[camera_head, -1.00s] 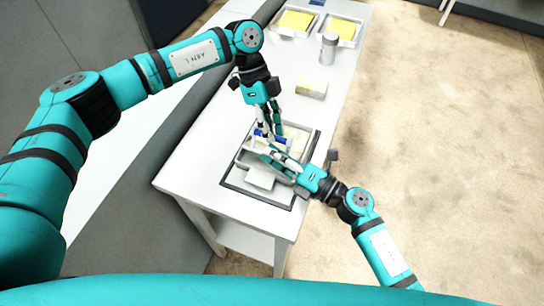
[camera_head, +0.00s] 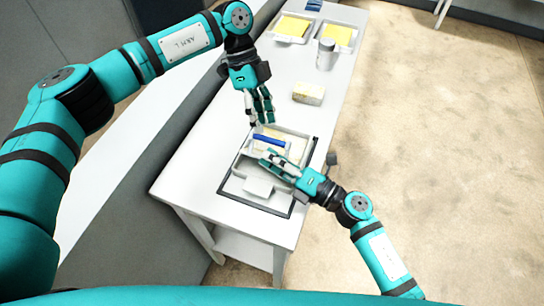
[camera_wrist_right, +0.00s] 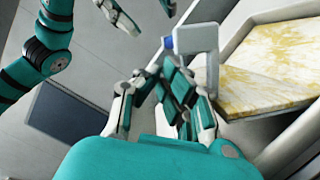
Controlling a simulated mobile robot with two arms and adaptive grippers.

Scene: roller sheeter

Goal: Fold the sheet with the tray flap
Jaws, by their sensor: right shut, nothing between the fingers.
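The white tray (camera_head: 302,146) sits on a dark-edged base near the front of the table. A blue roller (camera_head: 268,141) lies across it. The sheet, pale yellow and marbled, shows in the right wrist view (camera_wrist_right: 262,85), with a crease or step across it. I cannot tell the flap apart clearly. My left gripper (camera_head: 260,118) is open and empty above the tray's far-left edge, clear of the roller. My right gripper (camera_head: 268,158) is shut and empty at the tray, just in front of the roller; its fingers (camera_wrist_right: 162,82) hide part of the tray.
Two trays with yellow contents (camera_head: 292,27) are at the far end. The table between the block and the far trays is mostly clear on the left.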

